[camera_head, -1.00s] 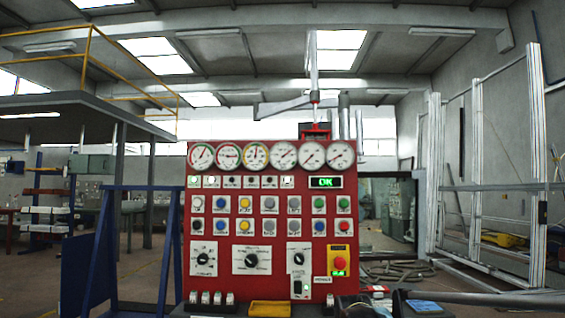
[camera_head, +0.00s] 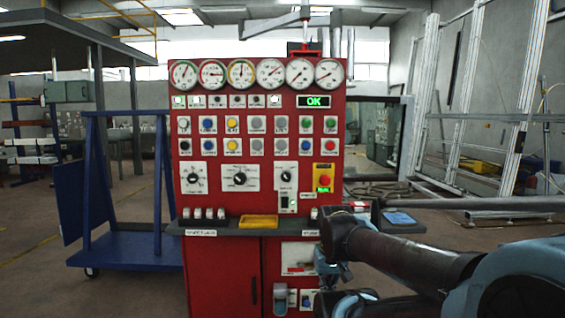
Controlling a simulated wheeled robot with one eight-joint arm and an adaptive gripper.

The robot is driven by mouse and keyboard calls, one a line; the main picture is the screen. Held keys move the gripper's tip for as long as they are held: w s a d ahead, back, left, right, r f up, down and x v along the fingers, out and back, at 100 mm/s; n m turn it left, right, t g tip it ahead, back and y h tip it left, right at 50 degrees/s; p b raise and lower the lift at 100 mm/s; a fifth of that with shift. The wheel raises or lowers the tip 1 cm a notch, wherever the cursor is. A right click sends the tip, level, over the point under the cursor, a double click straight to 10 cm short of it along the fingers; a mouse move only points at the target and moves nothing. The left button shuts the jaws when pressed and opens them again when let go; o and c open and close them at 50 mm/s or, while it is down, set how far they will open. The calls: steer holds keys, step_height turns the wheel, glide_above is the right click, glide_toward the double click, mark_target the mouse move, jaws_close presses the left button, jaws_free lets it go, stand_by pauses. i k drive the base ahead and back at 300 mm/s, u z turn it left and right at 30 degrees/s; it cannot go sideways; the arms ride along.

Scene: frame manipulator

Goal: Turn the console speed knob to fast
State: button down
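The red console (camera_head: 262,215) stands upright in the middle of the head view. Three black rotary knobs on white dial plates sit in its lower row: a left knob (camera_head: 194,178), a middle knob (camera_head: 240,178) and a right knob (camera_head: 286,176). Their labels are too small to read, so I cannot tell which is the speed knob. My arm reaches in from the lower right. My gripper (camera_head: 333,272) seems to be at its far end, low and right of the knobs and apart from them. Its fingers are not clear.
Above the knobs are buttons, round gauges and a green OK display (camera_head: 314,101). A red emergency button (camera_head: 324,180) sits right of the knobs. A ledge with a yellow tray (camera_head: 259,221) juts out below them. A blue cart (camera_head: 125,247) stands left. A metal frame (camera_head: 470,100) stands right.

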mark_target(285, 175)
steer(key=u, duration=1)
steer(key=k, duration=1)
steer(key=z, duration=1.1)
steer(key=i, duration=0.5)
